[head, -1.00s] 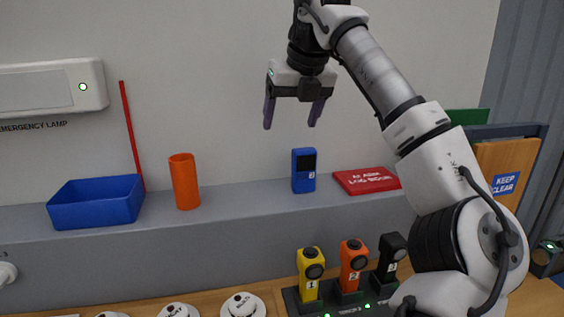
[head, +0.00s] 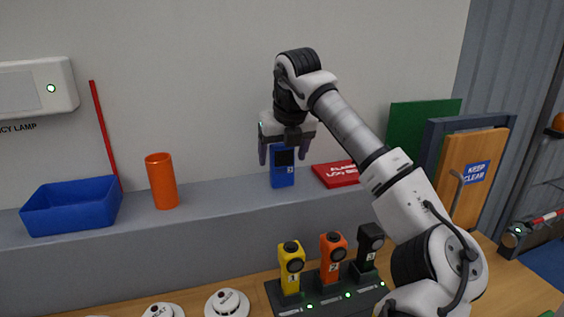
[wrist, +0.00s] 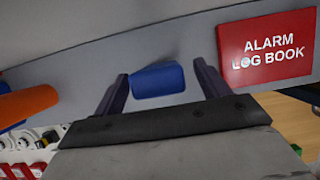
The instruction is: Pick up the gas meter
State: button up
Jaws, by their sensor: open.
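The gas meter is most likely the small blue handheld device (head: 282,178) with a dark screen, standing upright on the grey ledge. Its blue top also shows in the wrist view (wrist: 158,79), between the two fingers. My gripper (head: 284,158) is open, pointing down. In the head view its fingers are on either side of the device's upper part, and the gripper hides some of its top. In the wrist view my gripper (wrist: 166,88) shows gaps on both sides of the device, with no contact visible.
A red alarm log book (head: 337,174) lies close to the right of the device. An orange cylinder (head: 161,181) and a blue bin (head: 72,205) stand further left on the ledge. Yellow, orange and black handhelds sit in a charger (head: 330,295) below.

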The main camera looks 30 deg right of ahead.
jog(key=shift+x, duration=1.4)
jog(key=shift+a, duration=0.1)
jog(key=c, duration=1.2)
jog(key=shift+r, duration=0.15)
